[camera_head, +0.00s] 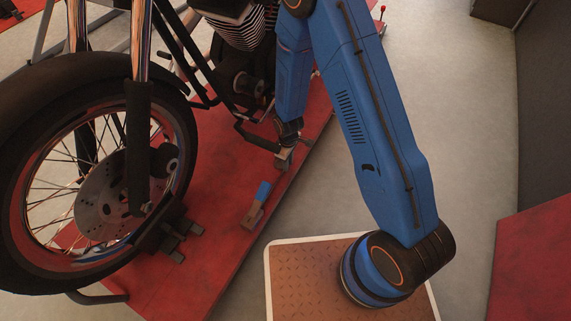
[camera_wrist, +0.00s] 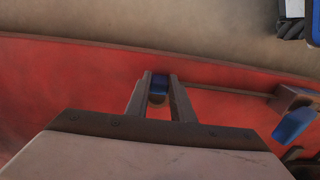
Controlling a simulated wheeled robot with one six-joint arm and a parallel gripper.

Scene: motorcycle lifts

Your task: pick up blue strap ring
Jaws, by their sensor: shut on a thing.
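My gripper shows in the wrist view (camera_wrist: 159,97), with its two fingers closed on a small blue strap ring (camera_wrist: 159,84). The ring sits between the fingertips, with the red lift surface behind it. In the head view my gripper (camera_head: 283,160) is low over the right edge of the red motorcycle lift (camera_head: 222,190). The ring cannot be made out there. Whether it still touches the lift surface is unclear.
A blue-ended tan piece (camera_head: 254,211) lies on the lift nearer the front wheel; a blue-topped piece also shows at the wrist view's right (camera_wrist: 292,124). The motorcycle's front wheel (camera_head: 100,185) stands left of my gripper. Grey floor (camera_head: 460,150) lies open to the right.

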